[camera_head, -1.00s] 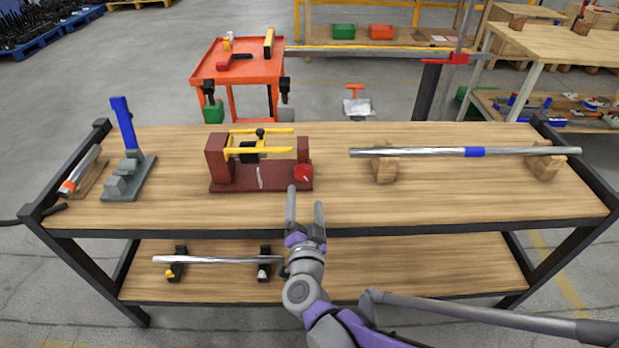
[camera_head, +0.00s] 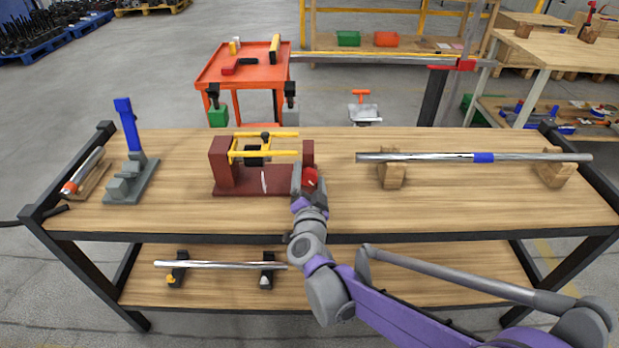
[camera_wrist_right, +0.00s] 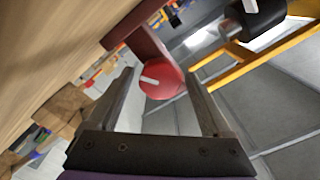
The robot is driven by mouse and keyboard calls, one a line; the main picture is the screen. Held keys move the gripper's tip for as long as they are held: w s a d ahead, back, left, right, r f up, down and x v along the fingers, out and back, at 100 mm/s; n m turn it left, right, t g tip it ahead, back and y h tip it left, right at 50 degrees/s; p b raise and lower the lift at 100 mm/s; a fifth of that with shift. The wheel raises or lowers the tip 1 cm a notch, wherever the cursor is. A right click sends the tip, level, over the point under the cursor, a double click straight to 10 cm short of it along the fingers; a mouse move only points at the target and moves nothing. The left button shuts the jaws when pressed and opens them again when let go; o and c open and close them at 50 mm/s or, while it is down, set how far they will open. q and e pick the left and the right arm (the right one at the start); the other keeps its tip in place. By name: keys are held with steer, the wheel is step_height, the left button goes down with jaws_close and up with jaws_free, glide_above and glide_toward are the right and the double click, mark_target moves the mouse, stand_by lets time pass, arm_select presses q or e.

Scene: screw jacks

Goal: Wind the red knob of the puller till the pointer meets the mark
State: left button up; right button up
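The puller stands on the workbench, with a dark red base (camera_head: 240,190), dark red end blocks and a yellow frame (camera_head: 265,145). Its red knob (camera_head: 310,177) is at the right end, partly hidden by my gripper. In the right wrist view the knob (camera_wrist_right: 161,80) is a red disc with a white line on it. My right gripper (camera_head: 308,182) is open around the knob's near side; its fingers lie to either side in the wrist view (camera_wrist_right: 160,92), with gaps showing. The pointer and mark cannot be made out clearly. My left gripper is not in view.
A steel bar with a blue band (camera_head: 430,157) rests on wooden blocks at the right. A grey stand with a blue lever (camera_head: 128,125) is at the left. The bench front (camera_head: 420,215) is clear. An orange cart (camera_head: 245,70) stands behind.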

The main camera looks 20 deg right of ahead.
steer(key=c, duration=1.2)
steer(key=shift+m, duration=0.3)
steer(key=m+p, duration=0.1)
steer(key=m, duration=0.1)
steer(key=shift+m, duration=0.3)
steer(key=shift+f+m+p, duration=0.1)
steer(key=shift+m+p, duration=0.55)
steer(key=shift+m, duration=0.95)
steer(key=o, duration=1.4)
steer(key=shift+c, duration=0.2)
